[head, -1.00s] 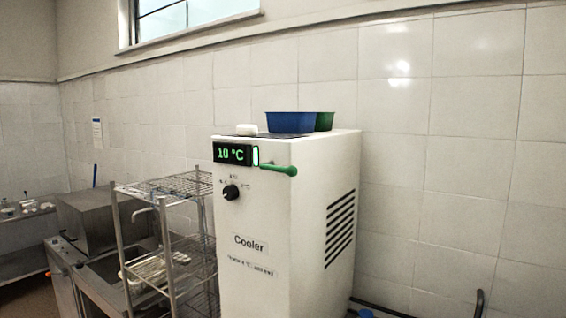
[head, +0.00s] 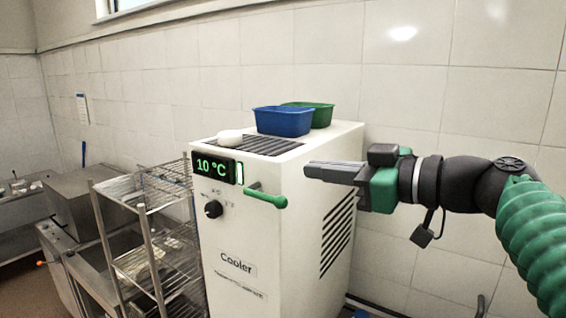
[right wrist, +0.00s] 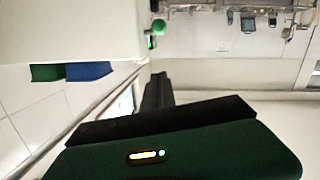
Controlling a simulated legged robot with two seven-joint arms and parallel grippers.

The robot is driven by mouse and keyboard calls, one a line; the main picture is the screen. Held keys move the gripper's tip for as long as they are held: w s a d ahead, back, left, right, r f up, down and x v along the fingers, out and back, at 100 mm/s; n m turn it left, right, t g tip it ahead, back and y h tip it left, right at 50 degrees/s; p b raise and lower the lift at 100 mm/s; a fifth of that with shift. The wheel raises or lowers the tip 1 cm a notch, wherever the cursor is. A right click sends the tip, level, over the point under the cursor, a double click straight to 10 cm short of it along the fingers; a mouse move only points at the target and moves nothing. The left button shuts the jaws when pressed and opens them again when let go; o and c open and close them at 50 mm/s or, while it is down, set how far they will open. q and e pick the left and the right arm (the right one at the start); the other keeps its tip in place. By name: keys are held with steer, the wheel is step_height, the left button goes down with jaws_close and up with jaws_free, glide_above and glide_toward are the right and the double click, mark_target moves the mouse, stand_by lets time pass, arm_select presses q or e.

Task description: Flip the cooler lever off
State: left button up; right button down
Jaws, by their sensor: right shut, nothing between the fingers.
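The cooler (head: 245,240) is a white cabinet with a lit 10 °C display (head: 214,168) and a black knob (head: 213,209). Its green lever (head: 268,198) sticks out from the front, to the right of the display, pointing right in the head view. In the right wrist view the lever's green end (right wrist: 158,27) shows near the top middle. My right gripper (head: 308,169) is shut and empty. It is right of the lever and a little higher in the head view, apart from it, in front of the cooler's right side. My left gripper is not in view.
A wire rack (head: 150,235) stands close on the left. A tiled wall (head: 420,60) is behind.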

steer(key=g+p, duration=0.1)
steer(key=p, duration=0.2)
glide_above(280, 197)
steer(key=shift+s+a+f+h, duration=0.1)
steer(key=shift+s+f+h, duration=0.1)
steer(key=shift+f+h, duration=0.35)
step_height(280, 197, down, 4)
steer(key=shift+w+r+b, duration=0.1)
steer(key=shift+b, duration=0.3)
steer(key=shift+f, duration=0.25)
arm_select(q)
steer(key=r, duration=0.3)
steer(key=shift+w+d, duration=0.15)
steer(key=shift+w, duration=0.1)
arm_select(e)
steer(key=shift+w+f, duration=0.1)
steer(key=shift+w, duration=0.05)
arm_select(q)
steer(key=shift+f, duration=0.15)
